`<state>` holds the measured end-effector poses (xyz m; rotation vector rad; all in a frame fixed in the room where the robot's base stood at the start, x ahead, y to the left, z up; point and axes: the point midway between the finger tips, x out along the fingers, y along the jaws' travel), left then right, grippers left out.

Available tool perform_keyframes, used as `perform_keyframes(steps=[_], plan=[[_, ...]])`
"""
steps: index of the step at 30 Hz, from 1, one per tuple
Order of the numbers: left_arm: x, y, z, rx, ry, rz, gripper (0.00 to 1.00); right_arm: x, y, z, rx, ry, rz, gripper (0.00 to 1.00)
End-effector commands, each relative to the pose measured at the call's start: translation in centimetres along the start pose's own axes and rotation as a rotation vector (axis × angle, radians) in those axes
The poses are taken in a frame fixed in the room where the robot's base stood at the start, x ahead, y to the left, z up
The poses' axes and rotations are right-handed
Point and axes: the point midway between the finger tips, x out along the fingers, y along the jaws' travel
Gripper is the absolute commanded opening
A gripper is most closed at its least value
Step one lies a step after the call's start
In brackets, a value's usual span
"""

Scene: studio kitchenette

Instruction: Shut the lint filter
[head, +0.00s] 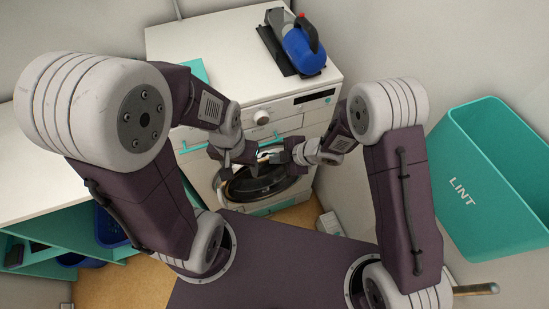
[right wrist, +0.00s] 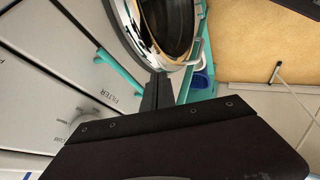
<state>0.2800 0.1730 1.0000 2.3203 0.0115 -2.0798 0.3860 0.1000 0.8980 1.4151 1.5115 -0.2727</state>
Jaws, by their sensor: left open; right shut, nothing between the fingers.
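The white dryer (head: 325,78) stands ahead of me, its round glass door (head: 262,182) low on the front. The lint filter's front, marked FILTER, (right wrist: 32,85) shows in the right wrist view, with a teal handle bar (right wrist: 118,72) beside it. A teal handle (head: 192,147) also shows in the head view, left of my left forearm. I cannot tell how far out the filter stands. My left gripper (head: 228,168) is open near the door's upper left edge. My right gripper (head: 272,157) is shut and empty in front of the door's top; its dark fingers (right wrist: 157,95) point toward the door's rim.
A blue iron (head: 304,48) stands on a dark board on the dryer top. A teal LINT bin (head: 472,200) is at the right. A white counter (head: 35,170) with teal shelves and blue baskets (head: 108,228) is at the left. My arms hide part of the dryer front.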

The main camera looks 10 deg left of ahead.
Motion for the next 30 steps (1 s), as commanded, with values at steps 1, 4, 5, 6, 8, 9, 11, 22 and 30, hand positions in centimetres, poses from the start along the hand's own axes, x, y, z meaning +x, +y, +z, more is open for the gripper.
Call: perform_keyframes(steps=[1,4,5,6,8,9,11,22,30], plan=[[-0.2,0.0,-0.1,0.0,0.001,0.0,0.59,-1.1,0.2,-0.1,-0.001,0.0,0.003,0.0],[-0.5,0.0,-0.1,0.0,0.001,0.0,0.59,-3.1,0.1,-0.1,0.001,-0.001,0.002,0.0],[-0.6,0.0,-0.1,0.0,0.001,0.0,0.59,-3.8,0.2,-0.1,0.001,-0.001,0.003,0.0],[-0.8,0.0,-0.1,0.0,0.001,0.0,0.59,-4.6,0.2,-0.1,0.001,-0.001,0.003,0.0],[-1.0,0.0,-0.2,0.0,0.001,0.0,0.59,-5.8,0.1,-0.1,0.001,-0.001,0.002,0.0],[-1.1,0.0,-0.2,0.0,0.001,0.0,0.59,-6.5,0.1,-0.1,0.001,-0.002,0.001,0.0],[-1.4,0.0,-0.2,0.0,0.001,0.0,0.59,-7.5,0.1,-0.1,0.0,-0.001,0.0,0.0],[-1.5,0.0,-0.2,0.0,0.001,0.0,0.59,-8.8,-0.1,0.0,0.0,-0.001,-0.003,0.0],[-1.5,0.0,-0.2,0.0,0.001,0.0,0.59,-8.8,-0.1,0.0,0.0,0.0,-0.003,0.0]])
